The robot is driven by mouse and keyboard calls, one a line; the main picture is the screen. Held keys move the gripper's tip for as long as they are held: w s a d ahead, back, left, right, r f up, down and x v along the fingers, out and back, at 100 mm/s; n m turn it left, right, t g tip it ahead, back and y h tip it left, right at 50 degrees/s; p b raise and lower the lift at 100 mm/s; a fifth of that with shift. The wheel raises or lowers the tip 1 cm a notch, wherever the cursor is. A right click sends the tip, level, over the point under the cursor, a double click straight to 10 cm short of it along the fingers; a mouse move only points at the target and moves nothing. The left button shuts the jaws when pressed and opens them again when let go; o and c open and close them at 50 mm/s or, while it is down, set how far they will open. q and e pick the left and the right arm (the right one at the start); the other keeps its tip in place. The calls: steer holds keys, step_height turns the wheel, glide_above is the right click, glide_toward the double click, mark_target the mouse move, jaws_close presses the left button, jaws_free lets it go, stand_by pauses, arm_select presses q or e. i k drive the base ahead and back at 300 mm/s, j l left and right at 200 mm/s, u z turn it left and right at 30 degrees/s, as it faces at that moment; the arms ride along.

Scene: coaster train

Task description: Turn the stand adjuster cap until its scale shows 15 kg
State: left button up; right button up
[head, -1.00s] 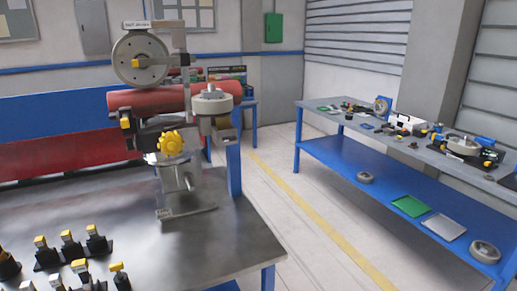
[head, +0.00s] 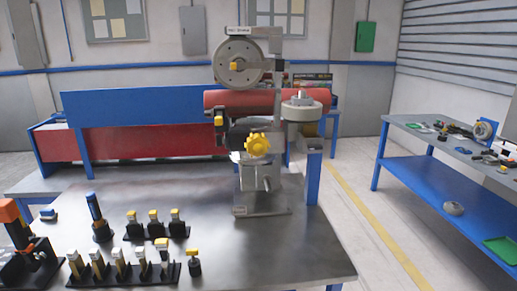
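A test stand with a grey base (head: 262,211) stands on the metal-topped workbench in the head view. It carries a yellow lobed knob (head: 257,145), which looks like the adjuster cap, on its front. The scale is too small to read. A round grey piece (head: 301,111) sits to the right of the knob. Neither of my grippers shows in this view.
Several yellow-topped tools stand in black racks (head: 125,272) at the front left of the workbench (head: 320,255). An orange-topped tool (head: 12,212) is at the far left. A blue shelf table (head: 430,180) with small parts is at the right, across a clear floor aisle.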

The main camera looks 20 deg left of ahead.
mark_target(257, 144)
steer(key=j, duration=0.45)
steer(key=k+j+z, duration=0.1)
steer(key=j, duration=0.8)
steer(key=k+j+z, duration=0.15)
steer(key=j, duration=0.75)
steer(key=k+j+z, duration=0.1)
steer(key=j, duration=0.35)
steer(key=k+j, duration=0.1)
steer(key=j, duration=0.35)
steer(key=k+j+z, duration=0.1)
steer(key=j, duration=0.35)
